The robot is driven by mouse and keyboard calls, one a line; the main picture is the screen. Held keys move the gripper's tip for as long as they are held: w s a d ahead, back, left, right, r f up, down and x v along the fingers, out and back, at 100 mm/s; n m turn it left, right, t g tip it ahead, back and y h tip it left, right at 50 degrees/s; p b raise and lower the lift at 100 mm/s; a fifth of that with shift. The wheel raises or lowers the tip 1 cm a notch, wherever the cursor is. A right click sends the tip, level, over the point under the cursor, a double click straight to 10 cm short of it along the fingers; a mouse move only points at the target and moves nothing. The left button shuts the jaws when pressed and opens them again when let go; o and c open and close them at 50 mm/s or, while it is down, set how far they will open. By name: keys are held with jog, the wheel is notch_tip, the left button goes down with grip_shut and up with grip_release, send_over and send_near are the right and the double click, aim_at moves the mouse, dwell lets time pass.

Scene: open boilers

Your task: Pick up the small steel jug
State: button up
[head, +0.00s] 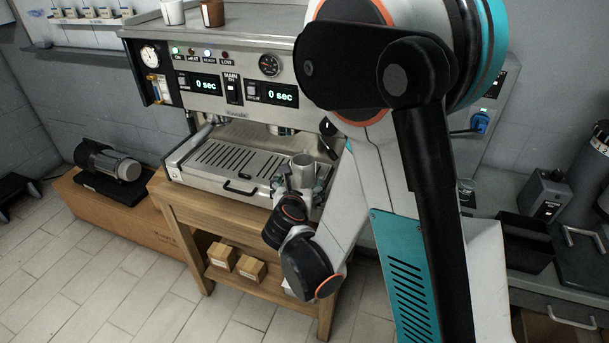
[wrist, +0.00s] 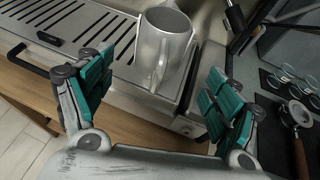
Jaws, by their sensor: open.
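The small steel jug (head: 302,169) stands upright near the right end of the espresso machine's drip tray (head: 222,160). In the wrist view the jug (wrist: 162,50) is a shiny grey cup with its handle turned toward my gripper. My gripper (wrist: 152,88) is open, with teal pads to the left and right of the jug and short of it; nothing is between the pads. In the head view my gripper (head: 300,190) is just in front of the jug, and its fingers are partly hidden by my arm.
The espresso machine (head: 215,70) rises behind the tray, on a wooden table (head: 180,205). A black tray handle (wrist: 28,60) sticks out at the left. A portafilter (wrist: 297,115) and small glasses (wrist: 290,78) lie to the right. Two small boxes (head: 250,267) sit on the lower shelf.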

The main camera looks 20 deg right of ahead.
jog(key=x, duration=0.4)
jog(key=shift+w+f+b, duration=0.1)
jog(key=shift+w+b, duration=0.2)
jog(key=shift+b, duration=0.1)
jog(key=b+x, duration=0.2)
jog(key=x, duration=0.2)
jog(key=shift+d+f, duration=0.1)
jog(key=shift+f, duration=0.1)
jog(key=shift+w+d+f, duration=0.1)
jog(key=shift+w, duration=0.3)
jog(key=shift+c, duration=0.6)
jog(key=c, duration=1.3)
jog(key=shift+o, duration=0.2)
